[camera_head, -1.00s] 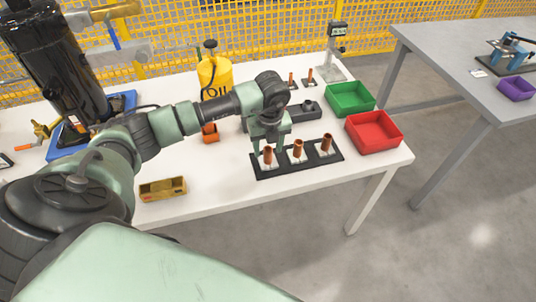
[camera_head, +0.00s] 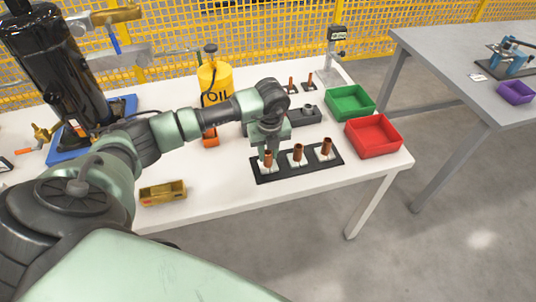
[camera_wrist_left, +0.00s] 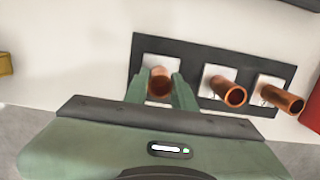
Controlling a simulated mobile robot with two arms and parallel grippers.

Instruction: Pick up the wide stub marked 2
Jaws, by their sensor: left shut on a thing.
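Three upright copper stubs stand in a row on a black rack (camera_head: 290,168), each by a white label. My left gripper (camera_head: 268,156) is shut on the leftmost stub (camera_head: 267,161), with one finger on each side of it. In the left wrist view this stub (camera_wrist_left: 160,82) sits between the green fingers, over its white label. The middle stub (camera_head: 298,152) and the right stub (camera_head: 326,147) stand free. The marks on the labels are too small to read, so I cannot tell which stub is marked 2. My right gripper is not in view.
A red bin (camera_head: 374,137) and a green bin (camera_head: 350,102) stand right of the rack. Behind the gripper are a dark grey block (camera_head: 303,118) and a yellow oil can (camera_head: 214,80). A brass-coloured block (camera_head: 163,192) lies at the front left. White table is clear between it and the rack.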

